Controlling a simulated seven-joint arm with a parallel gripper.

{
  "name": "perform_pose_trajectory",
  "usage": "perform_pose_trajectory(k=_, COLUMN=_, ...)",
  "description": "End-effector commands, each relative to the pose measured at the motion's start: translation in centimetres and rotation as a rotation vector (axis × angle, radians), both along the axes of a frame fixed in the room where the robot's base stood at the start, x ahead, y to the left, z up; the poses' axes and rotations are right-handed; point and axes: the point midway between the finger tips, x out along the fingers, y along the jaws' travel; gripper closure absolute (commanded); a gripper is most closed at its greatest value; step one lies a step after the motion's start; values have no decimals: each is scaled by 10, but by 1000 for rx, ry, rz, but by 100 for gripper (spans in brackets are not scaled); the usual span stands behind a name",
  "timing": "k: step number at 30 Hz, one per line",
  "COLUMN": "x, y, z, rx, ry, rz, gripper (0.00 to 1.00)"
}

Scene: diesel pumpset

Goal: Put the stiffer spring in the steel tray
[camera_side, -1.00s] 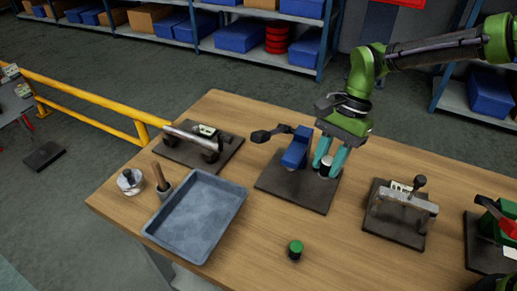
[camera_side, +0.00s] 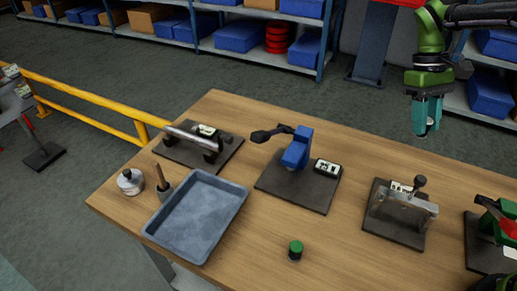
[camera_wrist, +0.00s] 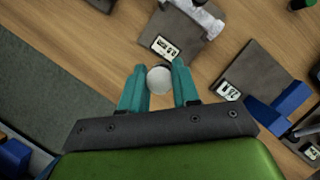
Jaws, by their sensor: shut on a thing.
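My gripper (camera_side: 427,118) is shut on a small white-topped round piece (camera_wrist: 159,80), held in the air over the right rear of the table. In the side view the fingers mostly hide it, so I cannot make out coils. The steel tray (camera_side: 197,215) lies empty on the left of the table, far from my gripper. A small dark cylinder with a green top (camera_side: 295,250) stands on the table near the front edge. The blue lever press (camera_side: 297,148) stands on a dark plate with a readout (camera_side: 327,168); nothing stands under its head.
A grey lever fixture (camera_side: 402,208) with a readout (camera_wrist: 166,46) stands right of the blue press. A green device (camera_side: 497,225) stands far right.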

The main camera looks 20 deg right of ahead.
Motion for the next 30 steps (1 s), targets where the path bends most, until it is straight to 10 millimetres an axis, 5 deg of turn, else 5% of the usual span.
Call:
perform_pose_trajectory(k=14, x=8, y=15, z=4, rx=1, ry=0, rz=-89, gripper=99)
perform_pose_trajectory(k=30, x=47, y=173, z=58, rx=8, ry=-1, rz=-1004, gripper=99)
